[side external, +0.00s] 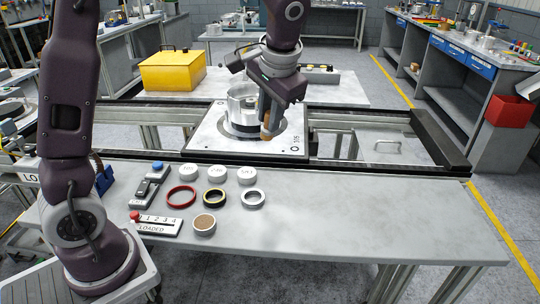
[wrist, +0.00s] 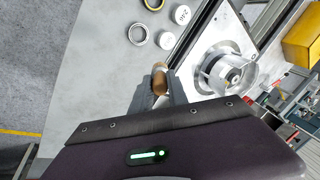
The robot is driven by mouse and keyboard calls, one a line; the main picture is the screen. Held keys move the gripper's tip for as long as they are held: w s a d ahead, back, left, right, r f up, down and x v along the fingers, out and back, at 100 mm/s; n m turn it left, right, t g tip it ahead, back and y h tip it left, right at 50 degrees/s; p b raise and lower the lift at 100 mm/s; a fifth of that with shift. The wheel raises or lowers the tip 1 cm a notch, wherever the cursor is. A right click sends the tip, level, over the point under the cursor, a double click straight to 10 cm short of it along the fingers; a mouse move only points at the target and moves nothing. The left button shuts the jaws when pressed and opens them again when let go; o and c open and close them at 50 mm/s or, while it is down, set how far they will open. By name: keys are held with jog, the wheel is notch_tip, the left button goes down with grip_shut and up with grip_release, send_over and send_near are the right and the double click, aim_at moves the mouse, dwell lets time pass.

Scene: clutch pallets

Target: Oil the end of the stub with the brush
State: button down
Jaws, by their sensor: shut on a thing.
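My gripper (side external: 270,112) is shut on the brush, whose brown wooden part (side external: 266,131) shows below the fingers. In the wrist view my gripper (wrist: 157,95) holds the brush (wrist: 159,82) between its fingers; I cannot make out the bristles. A silver metal housing (side external: 239,103) stands on a pale square pallet plate (side external: 205,146). The gripper is in front of the housing and hides part of it in the side view. In the wrist view the stub (wrist: 234,77) appears as a shiny round centre inside the housing, to the right of the brush and apart from it in the picture.
The front table carries white labelled caps (side external: 217,172), a red ring (side external: 181,196), a black-and-yellow ring (side external: 214,197), a silver ring (side external: 253,198), a brown-topped round pot (side external: 204,224) and a numbered slider (side external: 158,224). A yellow box (side external: 172,73) stands behind. The table's right side is clear.

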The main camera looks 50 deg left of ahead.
jog(key=r, duration=0.6)
jog(key=shift+w+a+r, duration=0.1)
jog(key=shift+w+a, duration=0.2)
jog(key=shift+w, duration=0.05)
jog(key=w+a+t, duration=0.1)
jog(key=w+a, duration=0.4)
jog(key=a, duration=0.4)
jog(key=w+a+t, duration=0.1)
jog(key=w+a, duration=0.4)
jog(key=a, duration=0.5)
jog(key=w+a+t, duration=0.1)
jog(key=w+a, duration=0.4)
jog(key=a, duration=0.4)
jog(key=shift+y, duration=0.4)
jog(key=shift+s+a+f, duration=0.1)
jog(key=shift+f, duration=2.7)
jog(key=shift+s+a+f, duration=0.1)
jog(key=shift+f, duration=2.65)
jog(key=shift+f, duration=0.65)
